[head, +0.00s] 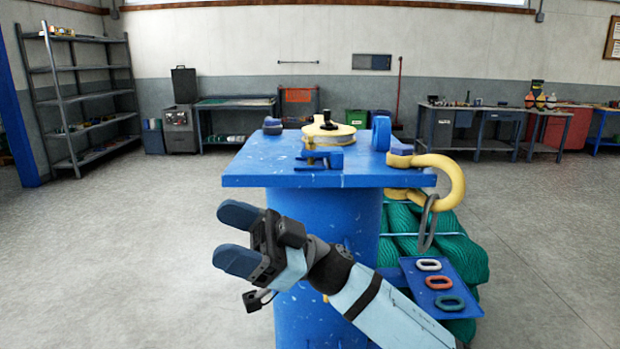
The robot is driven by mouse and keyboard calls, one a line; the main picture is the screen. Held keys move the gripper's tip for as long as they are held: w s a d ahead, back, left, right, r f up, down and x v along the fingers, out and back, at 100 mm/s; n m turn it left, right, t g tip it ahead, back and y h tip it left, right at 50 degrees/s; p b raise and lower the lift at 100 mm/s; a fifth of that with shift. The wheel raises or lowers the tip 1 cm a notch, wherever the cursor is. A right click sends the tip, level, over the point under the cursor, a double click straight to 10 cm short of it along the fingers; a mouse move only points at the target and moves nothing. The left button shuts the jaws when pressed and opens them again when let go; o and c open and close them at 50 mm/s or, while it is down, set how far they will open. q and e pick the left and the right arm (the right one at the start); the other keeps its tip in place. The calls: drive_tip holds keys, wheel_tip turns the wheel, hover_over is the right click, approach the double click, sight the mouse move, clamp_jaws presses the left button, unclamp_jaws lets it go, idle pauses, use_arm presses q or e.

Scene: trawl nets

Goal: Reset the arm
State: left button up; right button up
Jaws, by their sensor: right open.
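My right gripper (238,240) is open and empty, with its two blue fingertips apart and pointing left. It is in front of the blue pedestal (320,220), below the left part of its square top (255,170). My right arm comes in from the lower right and crosses in front of the pedestal's column. My left gripper is not in view.
The top bears a cream-yellow disc (330,131) and a small blue clamp (325,160). A yellow shackle (455,180) with a grey link (428,222) hangs at its right edge. A blue tray (460,290) holds coloured links before green netting (470,245). Floor at left is clear.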

drive_tip(key=w+d+f+m+t+h+b, duration=0.1)
drive_tip(key=d+f+m+t+h, duration=0.5)
drive_tip(key=f+m+t, duration=0.65)
drive_tip(key=w+d+f+m+t+h+b, duration=0.15)
drive_tip(key=d+f+m+t+h, duration=0.35)
drive_tip(key=d+f+m+t, duration=0.65)
drive_tip(key=s+d+f+n+g+h+b, duration=0.15)
drive_tip(key=s+d+f+h, duration=0.3)
drive_tip(key=s+f, duration=0.6)
drive_tip(key=s+d+f+m+g+h+b, duration=0.1)
drive_tip(key=s+d+f+g+h, duration=0.3)
drive_tip(key=s+f, duration=0.7)
use_arm(q)
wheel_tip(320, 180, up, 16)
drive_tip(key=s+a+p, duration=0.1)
drive_tip(key=p, duration=2.8)
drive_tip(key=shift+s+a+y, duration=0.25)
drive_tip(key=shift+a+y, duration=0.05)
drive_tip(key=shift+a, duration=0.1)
use_arm(e)
drive_tip(key=w+d+r, duration=0.2)
drive_tip(key=d+r, duration=0.1)
drive_tip(key=r, duration=1.2)
drive_tip(key=shift+w+d+r+n+t, duration=0.15)
drive_tip(key=shift+d+n+t, duration=0.05)
drive_tip(key=shift+n+t, duration=0.2)
drive_tip(key=shift+h, duration=0.25)
